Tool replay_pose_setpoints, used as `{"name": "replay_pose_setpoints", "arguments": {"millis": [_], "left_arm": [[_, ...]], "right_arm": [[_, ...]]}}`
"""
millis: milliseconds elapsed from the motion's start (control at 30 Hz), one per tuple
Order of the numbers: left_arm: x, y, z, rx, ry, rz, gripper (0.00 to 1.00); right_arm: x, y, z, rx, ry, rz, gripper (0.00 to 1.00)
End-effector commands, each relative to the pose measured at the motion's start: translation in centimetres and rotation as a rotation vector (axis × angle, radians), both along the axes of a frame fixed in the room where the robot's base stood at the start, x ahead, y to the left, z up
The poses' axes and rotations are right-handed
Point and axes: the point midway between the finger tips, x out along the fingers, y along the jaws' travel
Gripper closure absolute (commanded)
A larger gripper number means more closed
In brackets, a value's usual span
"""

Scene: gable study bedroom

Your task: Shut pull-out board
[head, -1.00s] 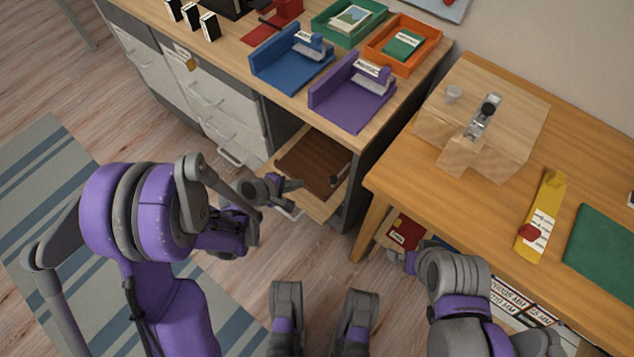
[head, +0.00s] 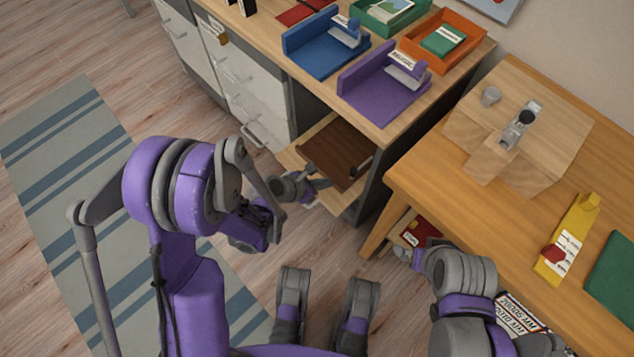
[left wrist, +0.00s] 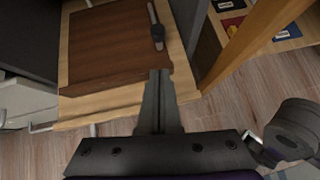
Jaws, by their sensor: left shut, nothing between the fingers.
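The pull-out board (head: 293,158) is a light wood slab with a dark brown panel on top, sticking out of the open bay of the grey desk. A dark bar-shaped object lies on its panel. The board also fills the upper left of the left wrist view (left wrist: 98,108). My left gripper (head: 318,184) is shut and empty at the board's front edge; its fingertips (left wrist: 159,76) overlap that edge in the left wrist view. I cannot tell whether they touch it. My right gripper (head: 404,254) is low beside the orange-brown table, and its fingers are unclear.
Purple (head: 385,92) and blue (head: 325,50) organisers and an orange tray (head: 443,42) stand on the desk above. Closed white drawers (head: 245,85) are left of the bay. The wooden table (head: 425,170) and its leg stand close on the right. Floor in front is open.

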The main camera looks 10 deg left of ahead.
Motion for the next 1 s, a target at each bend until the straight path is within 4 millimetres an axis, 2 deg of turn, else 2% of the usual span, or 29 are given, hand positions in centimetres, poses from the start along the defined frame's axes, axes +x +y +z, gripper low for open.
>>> {"name": "replay_pose_setpoints", "arguments": {"millis": [33,167,400,867,1000], "left_arm": [[0.7,-0.7,-1.1,0.000,0.000,-0.002,1.00],[2.0,-2.1,-2.8,0.000,0.000,-0.002,1.00],[4.2,-4.3,-2.5,0.001,-0.001,-0.001,1.00],[4.8,-4.7,-2.5,0.001,-0.001,0.000,1.00],[5.9,-5.6,-2.5,0.001,-0.001,-0.003,1.00]], "right_arm": [[0.1,0.0,-0.5,0.000,0.001,0.000,0.00],[0.2,0.0,-1.1,0.000,0.003,0.000,0.00],[0.2,0.0,-1.3,0.000,0.003,0.000,0.00],[0.2,0.0,-1.4,0.000,0.003,0.000,0.00],[0.2,0.0,-1.4,0.000,0.003,0.000,0.00]]}}
